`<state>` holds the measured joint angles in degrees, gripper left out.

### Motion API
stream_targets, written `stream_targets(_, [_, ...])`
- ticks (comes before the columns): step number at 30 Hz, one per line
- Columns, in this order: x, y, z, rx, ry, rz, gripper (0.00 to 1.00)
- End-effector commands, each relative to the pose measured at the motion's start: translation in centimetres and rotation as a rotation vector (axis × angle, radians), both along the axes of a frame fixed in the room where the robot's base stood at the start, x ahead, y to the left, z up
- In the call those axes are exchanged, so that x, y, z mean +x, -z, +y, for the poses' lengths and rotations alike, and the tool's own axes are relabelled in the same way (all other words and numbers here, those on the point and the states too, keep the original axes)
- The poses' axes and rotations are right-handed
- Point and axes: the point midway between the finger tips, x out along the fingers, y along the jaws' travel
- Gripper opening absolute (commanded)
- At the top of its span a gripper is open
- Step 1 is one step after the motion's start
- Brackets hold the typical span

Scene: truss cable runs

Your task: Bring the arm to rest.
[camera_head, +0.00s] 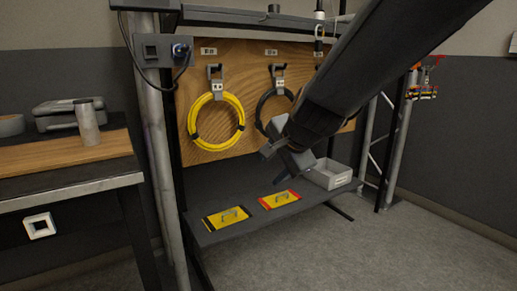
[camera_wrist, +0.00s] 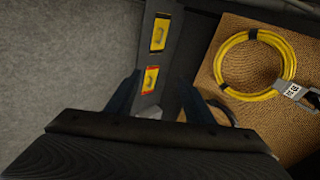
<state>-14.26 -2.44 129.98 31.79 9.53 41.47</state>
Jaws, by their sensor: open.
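My arm reaches in from the upper right in the head view. My gripper (camera_head: 280,165) hangs at its end, in front of the wooden board and above the grey shelf. In the wrist view the two fingers of my gripper (camera_wrist: 152,92) stand apart, with nothing seen between them but the shelf and a yellow plate beyond. My arm hides part of the board and part of the black cable coil.
A yellow cable coil (camera_head: 217,121) and a black cable coil (camera_head: 268,108) hang on the wooden board (camera_head: 255,62). Two yellow plates with handles (camera_head: 226,218) (camera_head: 279,199) lie on the shelf (camera_head: 215,236), near a grey bin (camera_head: 328,174). A workbench (camera_head: 70,183) stands left. Floor at right is clear.

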Motion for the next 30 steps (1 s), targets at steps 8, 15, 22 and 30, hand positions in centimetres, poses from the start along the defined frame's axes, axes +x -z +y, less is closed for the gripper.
stream_targets(8, [-7.6, 10.3, -8.9, -0.438, -0.394, 0.148, 0.48])
stream_targets(15, [-12.2, 14.2, -12.7, -0.600, -0.622, 0.234, 0.48])
stream_targets(22, [-16.3, 16.8, -15.5, -0.699, -0.814, 0.306, 0.48])
stream_targets(30, [-17.9, 16.5, -12.6, -0.713, -0.931, 0.305, 0.48])
